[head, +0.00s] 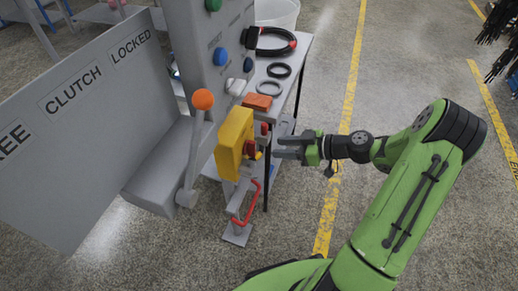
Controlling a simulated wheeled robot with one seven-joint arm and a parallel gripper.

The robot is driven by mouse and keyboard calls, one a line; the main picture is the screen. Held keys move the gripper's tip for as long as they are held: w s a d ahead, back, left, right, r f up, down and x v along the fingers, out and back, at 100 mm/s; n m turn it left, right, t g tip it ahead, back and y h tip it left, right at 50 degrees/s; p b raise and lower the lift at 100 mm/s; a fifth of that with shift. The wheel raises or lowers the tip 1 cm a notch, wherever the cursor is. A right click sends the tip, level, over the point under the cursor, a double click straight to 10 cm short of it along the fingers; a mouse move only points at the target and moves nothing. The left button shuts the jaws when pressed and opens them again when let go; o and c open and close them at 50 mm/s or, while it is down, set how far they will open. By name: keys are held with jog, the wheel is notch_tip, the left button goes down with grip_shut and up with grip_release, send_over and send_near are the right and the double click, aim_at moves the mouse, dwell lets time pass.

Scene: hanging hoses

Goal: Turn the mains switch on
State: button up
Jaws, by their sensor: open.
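The mains switch appears to be the yellow box (233,138) on the grey machine's post. A red knob (250,149) shows on its right side; its turn position is too small to tell. My gripper (281,147) is to the right of the knob, with its fingers pointing left at it. The fingers look open and empty, with a small gap to the knob.
A lever with an orange ball (203,99) stands left of the box, beside a grey panel marked CLUTCH and LOCKED (95,85). A red curved handle (247,205) is below. A small table (297,58) behind holds black rings and an orange block (257,102).

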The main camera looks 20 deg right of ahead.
aim_at(255, 148)
jog(key=b+x, duration=0.1)
jog(key=x, duration=0.7)
jog(key=shift+a, duration=0.1)
grip_shut()
